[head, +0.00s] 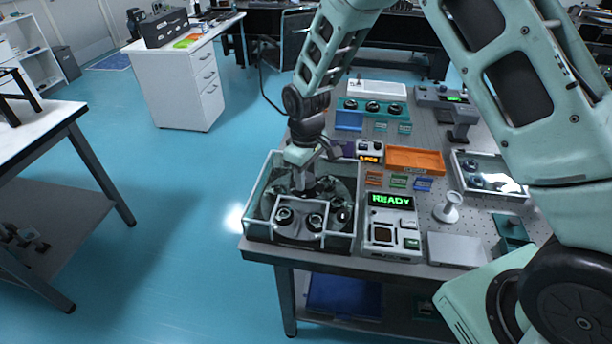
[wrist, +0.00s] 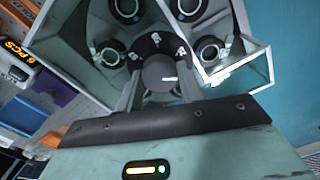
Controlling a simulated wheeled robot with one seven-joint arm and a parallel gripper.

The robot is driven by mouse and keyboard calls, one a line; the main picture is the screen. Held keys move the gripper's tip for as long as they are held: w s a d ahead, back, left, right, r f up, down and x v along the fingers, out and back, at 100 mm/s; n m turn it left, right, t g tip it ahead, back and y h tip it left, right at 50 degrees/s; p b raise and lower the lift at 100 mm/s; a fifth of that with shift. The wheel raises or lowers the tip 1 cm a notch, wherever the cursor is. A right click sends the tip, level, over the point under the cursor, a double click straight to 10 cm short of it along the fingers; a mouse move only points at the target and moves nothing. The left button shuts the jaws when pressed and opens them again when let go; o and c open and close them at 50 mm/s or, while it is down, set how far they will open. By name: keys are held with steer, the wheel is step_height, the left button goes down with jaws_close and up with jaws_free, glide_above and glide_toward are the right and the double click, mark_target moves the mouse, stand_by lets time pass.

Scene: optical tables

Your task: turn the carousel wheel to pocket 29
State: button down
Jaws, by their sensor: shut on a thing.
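A grey round knob (wrist: 159,72) with a white mark stands at the hub. My gripper (wrist: 160,88) has its fingers on both sides of this knob, shut on it. In the head view my gripper (head: 303,188) reaches down into the case from above. Pocket numbers are not readable, so I cannot tell which pocket is where.
A control box (head: 394,228) beside the case shows green "READY". An orange tray (head: 415,160), a white stand (head: 449,207) and a grey plate (head: 456,249) lie to the right. The case walls (head: 257,190) surround my gripper closely.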

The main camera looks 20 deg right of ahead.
steer(key=shift+m+b, duration=0.4)
steer(key=shift+m, duration=1.8)
steer(key=shift+d+m, duration=0.1)
steer(key=shift+m, duration=2)
steer(key=shift+r+m, duration=0.1)
steer(key=shift+m, duration=2.1)
steer(key=shift+m+p, duration=0.6)
steer(key=shift+m, duration=1.5)
steer(key=c, duration=0.9)
jaws_free()
